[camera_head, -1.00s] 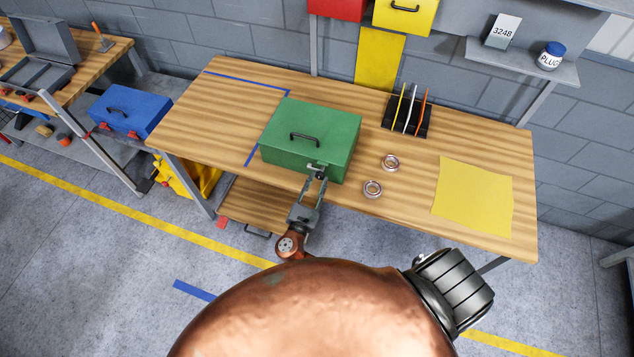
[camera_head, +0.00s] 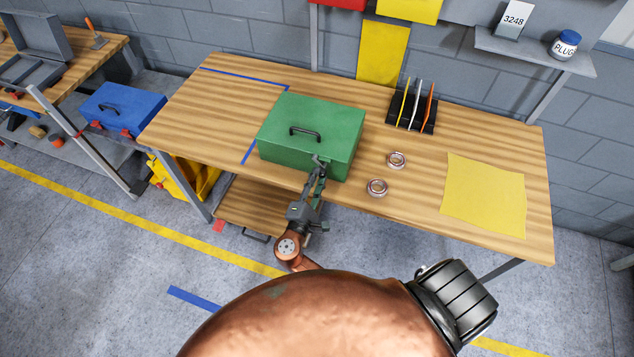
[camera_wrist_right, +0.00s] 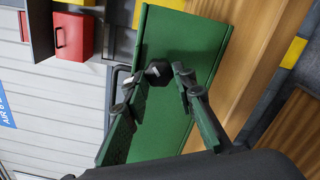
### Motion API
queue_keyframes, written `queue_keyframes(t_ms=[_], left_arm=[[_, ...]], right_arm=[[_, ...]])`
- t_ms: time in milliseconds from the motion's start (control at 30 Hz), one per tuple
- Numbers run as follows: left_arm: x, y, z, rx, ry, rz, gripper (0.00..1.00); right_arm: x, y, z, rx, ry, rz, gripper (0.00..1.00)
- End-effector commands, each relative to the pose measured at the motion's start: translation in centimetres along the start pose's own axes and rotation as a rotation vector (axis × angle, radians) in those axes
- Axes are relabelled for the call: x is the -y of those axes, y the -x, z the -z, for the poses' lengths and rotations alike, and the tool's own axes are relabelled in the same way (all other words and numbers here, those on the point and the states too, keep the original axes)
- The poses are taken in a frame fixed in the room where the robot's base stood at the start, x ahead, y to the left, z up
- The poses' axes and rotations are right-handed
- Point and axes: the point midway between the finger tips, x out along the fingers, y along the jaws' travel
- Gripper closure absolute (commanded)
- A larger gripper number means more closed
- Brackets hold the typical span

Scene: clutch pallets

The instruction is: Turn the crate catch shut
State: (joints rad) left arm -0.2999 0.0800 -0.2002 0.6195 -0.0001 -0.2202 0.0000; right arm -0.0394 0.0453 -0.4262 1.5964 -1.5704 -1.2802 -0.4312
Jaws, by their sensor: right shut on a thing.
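The closed green crate (camera_head: 312,128) sits on the wooden workbench (camera_head: 480,150), with a black handle on its lid. Its dark catch (camera_wrist_right: 158,70) is on the front face, seen between my right gripper's fingers in the right wrist view. My right gripper (camera_head: 319,166) reaches up to the crate's front and is shut on the catch; it also shows in the right wrist view (camera_wrist_right: 156,84). In the head view the fingers mostly hide the catch, so its exact angle cannot be told. My left gripper is not in view.
Two metal rings (camera_head: 397,160) (camera_head: 377,188) lie right of the crate. A yellow sheet (camera_head: 484,195) lies farther right. A black rack (camera_head: 411,110) with thin upright pieces stands behind. A blue case (camera_head: 123,109) rests on the left. The bench's front edge is below the crate.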

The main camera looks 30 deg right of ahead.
Motion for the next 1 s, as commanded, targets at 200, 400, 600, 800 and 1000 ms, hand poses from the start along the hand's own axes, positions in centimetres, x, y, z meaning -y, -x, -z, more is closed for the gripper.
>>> queue_keyframes(t_ms=[200,400,600,800,1000], left_arm=[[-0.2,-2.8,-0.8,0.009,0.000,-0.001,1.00],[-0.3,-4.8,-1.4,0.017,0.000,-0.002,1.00],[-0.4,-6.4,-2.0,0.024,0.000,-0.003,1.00],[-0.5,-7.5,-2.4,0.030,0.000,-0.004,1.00],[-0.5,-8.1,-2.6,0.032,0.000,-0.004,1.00]], right_arm=[[0.4,0.0,0.2,0.001,-0.209,0.001,1.00],[0.3,0.0,0.2,-0.001,-0.389,0.001,1.00],[0.2,0.0,0.1,0.001,-0.540,0.002,1.00],[0.0,0.0,0.1,-0.001,-0.646,0.001,1.00],[-0.1,0.0,0.0,-0.001,-0.703,0.002,1.00]])
